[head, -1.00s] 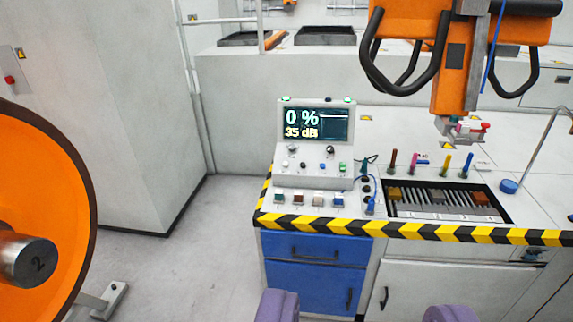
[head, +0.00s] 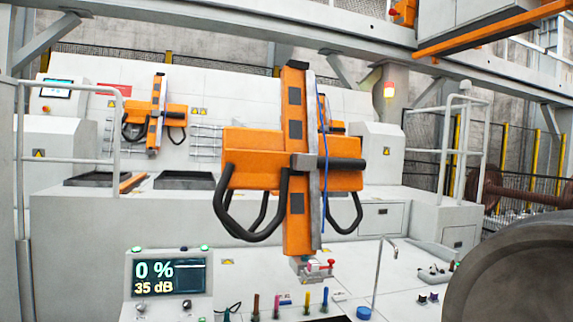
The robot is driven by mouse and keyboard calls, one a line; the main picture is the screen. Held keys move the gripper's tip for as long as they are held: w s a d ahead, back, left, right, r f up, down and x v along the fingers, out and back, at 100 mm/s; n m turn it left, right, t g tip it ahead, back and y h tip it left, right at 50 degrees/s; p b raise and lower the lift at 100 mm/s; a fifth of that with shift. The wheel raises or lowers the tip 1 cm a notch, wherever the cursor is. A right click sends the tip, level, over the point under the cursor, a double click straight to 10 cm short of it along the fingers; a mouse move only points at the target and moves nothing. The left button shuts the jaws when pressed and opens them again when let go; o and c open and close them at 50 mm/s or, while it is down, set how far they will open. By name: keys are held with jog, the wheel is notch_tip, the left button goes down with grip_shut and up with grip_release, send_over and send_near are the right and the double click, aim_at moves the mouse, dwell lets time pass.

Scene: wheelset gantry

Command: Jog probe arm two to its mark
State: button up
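An orange probe arm (head: 296,150) with black loop handles and a blue cable stands upright in the middle of the head view. Its lower end holds a small grey and red probe head (head: 313,268) just over the white bench top. A second orange probe arm (head: 156,118) stands farther back at the left. No number shows on either arm, so I cannot tell which is arm two. No mark for an arm can be made out. The control console (head: 168,280) at the lower left reads 0 % and 35 dB. My gripper is out of the picture.
Several coloured pegs (head: 276,305) stand along the bench at the bottom. A thin bent metal rod (head: 380,270) rises to their right. A large grey wheel (head: 515,265) fills the lower right. White railings (head: 118,130) and an overhead beam (head: 250,22) frame the back.

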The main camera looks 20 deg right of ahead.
grip_shut()
dwell(1.6)
